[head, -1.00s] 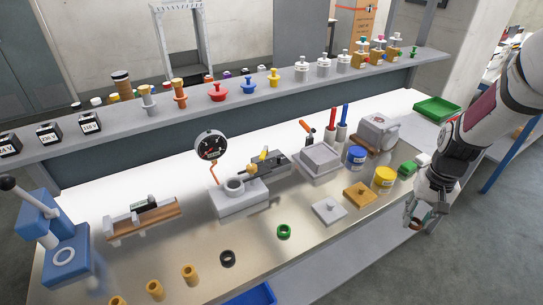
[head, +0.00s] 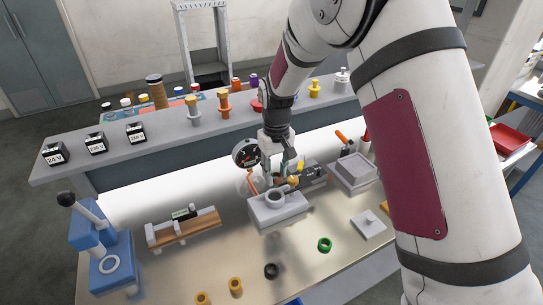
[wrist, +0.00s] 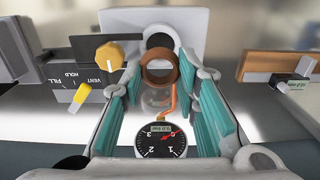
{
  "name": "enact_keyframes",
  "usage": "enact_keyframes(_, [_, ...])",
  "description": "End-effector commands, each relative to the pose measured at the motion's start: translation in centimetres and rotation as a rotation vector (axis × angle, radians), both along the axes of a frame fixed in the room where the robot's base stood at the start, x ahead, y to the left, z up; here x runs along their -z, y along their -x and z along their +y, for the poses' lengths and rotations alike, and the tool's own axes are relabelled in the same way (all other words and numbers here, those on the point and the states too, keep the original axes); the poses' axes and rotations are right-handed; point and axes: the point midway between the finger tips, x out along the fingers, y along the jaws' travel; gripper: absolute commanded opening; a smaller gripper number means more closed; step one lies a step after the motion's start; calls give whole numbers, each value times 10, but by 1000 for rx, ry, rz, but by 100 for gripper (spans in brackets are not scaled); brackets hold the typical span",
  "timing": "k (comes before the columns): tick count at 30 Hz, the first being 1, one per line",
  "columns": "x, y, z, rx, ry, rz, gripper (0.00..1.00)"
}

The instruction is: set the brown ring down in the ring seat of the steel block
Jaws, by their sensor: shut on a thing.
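The brown ring (wrist: 158,70) is held between the fingertips of my gripper (wrist: 160,72), which has teal pads, in the wrist view. The steel block (wrist: 194,28) shows just beyond the ring, with the dark round opening of its ring seat (wrist: 158,40). The ring appears apart from the seat and overlaps its near edge in this view. In the head view my gripper (head: 284,172) is close to the steel block (head: 278,213), on the far side of its raised seat (head: 275,197). The ring is hard to make out there.
A dial gauge (wrist: 160,143) on an orange stem is close to my gripper. A valve unit with a yellow knob (wrist: 109,54) and a wooden-based fixture (wrist: 266,66) flank the block. A black ring (head: 271,270) and a green ring (head: 324,244) lie on the bench.

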Motion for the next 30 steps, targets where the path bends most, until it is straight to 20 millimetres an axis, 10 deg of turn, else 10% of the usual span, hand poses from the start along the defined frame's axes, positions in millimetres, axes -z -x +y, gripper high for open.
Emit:
enact_keyframes(14, [-2,3,4,-11,-1,0,17])
enact_keyframes(30, [41,2,5,-11,0,2,17])
